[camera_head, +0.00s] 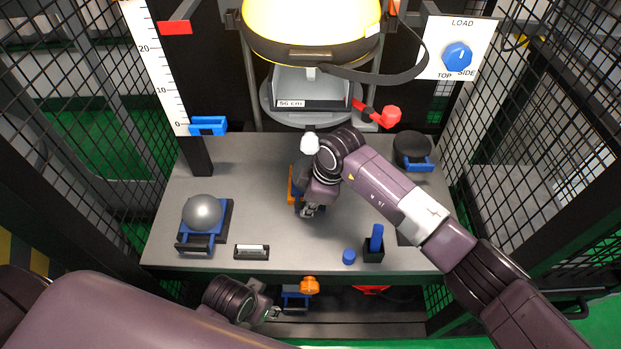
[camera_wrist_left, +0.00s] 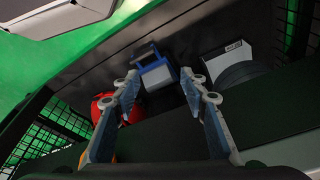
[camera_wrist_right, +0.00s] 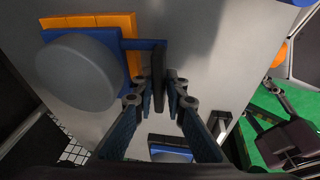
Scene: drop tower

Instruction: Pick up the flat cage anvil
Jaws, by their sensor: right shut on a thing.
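The flat cage anvil, as I take it, is a grey disc on a blue base (camera_wrist_right: 75,75) with a dark handle bar, resting on or just above an orange pad in the right wrist view. In the head view it is mostly hidden behind my right arm. My right gripper (camera_head: 309,211) is at its near side, shut on the handle bar; the fingertips also show in the right wrist view (camera_wrist_right: 162,85). My left gripper (camera_head: 270,312) is low in front of the table. In the left wrist view its fingers (camera_wrist_left: 160,82) are apart with nothing between them.
A grey domed anvil (camera_head: 203,212) stands on the table's left, with a label stand (camera_head: 251,252) beside it. A dark round piece (camera_head: 412,146) stands back right. A blue peg in a black block (camera_head: 374,255) and a blue cylinder (camera_head: 348,257) stand front right. Mesh walls flank the table.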

